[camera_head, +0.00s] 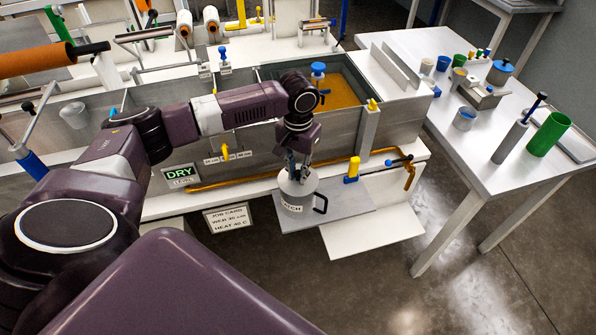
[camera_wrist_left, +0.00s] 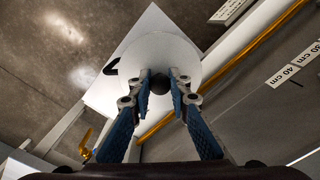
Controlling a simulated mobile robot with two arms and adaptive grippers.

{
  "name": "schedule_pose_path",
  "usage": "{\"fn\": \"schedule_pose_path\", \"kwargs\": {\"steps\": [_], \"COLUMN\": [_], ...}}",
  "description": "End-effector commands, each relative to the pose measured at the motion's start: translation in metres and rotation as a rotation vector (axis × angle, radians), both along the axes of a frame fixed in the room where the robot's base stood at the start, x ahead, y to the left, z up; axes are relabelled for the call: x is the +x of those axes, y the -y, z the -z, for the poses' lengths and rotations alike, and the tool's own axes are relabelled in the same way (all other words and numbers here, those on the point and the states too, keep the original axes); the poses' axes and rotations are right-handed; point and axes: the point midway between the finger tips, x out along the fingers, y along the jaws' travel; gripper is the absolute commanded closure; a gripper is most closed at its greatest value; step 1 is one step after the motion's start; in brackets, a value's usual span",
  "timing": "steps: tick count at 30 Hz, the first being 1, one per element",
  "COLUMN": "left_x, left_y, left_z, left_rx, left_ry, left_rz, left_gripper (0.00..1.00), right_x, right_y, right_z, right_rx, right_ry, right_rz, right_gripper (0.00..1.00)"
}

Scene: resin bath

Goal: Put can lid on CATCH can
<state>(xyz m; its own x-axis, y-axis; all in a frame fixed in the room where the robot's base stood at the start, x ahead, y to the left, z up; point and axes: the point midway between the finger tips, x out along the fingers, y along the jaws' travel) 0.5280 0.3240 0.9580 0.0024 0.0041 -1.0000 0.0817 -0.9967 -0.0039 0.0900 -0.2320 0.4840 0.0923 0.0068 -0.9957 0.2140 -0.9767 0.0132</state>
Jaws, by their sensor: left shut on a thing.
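The CATCH can (camera_head: 292,202) is a pale grey can with a black side handle. It stands upright on a grey plate in front of the bath. The can lid (camera_wrist_left: 160,50) is a pale disc with a dark knob. My left gripper (camera_head: 298,166) points down over the can. In the left wrist view its fingertips (camera_wrist_left: 159,82) are shut on the lid's knob. The lid (camera_head: 297,183) is at the can's mouth; I cannot tell whether it rests on the rim or hovers slightly above. The can's handle shows at the disc's edge. My right gripper is not in view.
A resin bath (camera_head: 345,87) with orange liquid lies behind the can. A copper pipe (camera_head: 240,182) runs along its front. A yellow-handled valve (camera_head: 351,170) stands right of the can. A side table (camera_head: 455,140) at right carries cups and tools.

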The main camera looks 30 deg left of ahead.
Motion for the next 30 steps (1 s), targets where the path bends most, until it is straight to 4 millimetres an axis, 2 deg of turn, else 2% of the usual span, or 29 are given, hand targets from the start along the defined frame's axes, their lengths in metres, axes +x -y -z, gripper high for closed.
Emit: {"fn": "schedule_pose_path", "kwargs": {"steps": [7, 8, 12, 23, 26, 30], "left_x": [0.000, 0.000, -0.001, 0.000, 0.001, 0.001], "left_y": [0.000, 0.000, 0.000, 0.000, 0.000, 0.001], "left_z": [0.005, 0.006, 0.006, 0.002, -0.009, -0.035], "left_rx": [0.000, 0.000, 0.000, 0.000, -0.001, -0.002], "left_ry": [0.000, -0.001, -0.001, -0.001, 0.003, 0.005], "left_rz": [0.001, 0.001, 0.001, 0.000, 0.000, 0.000], "left_gripper": [1.00, 0.82, 0.66, 0.65, 0.65, 0.65], "right_x": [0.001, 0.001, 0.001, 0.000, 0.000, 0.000], "right_y": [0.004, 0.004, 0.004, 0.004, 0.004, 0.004], "right_z": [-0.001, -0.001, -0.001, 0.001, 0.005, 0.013], "right_rx": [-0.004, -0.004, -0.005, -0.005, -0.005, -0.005], "right_ry": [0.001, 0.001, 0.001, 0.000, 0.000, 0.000], "right_rz": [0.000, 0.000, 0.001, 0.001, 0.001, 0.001], "right_gripper": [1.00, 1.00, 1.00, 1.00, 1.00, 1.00]}}
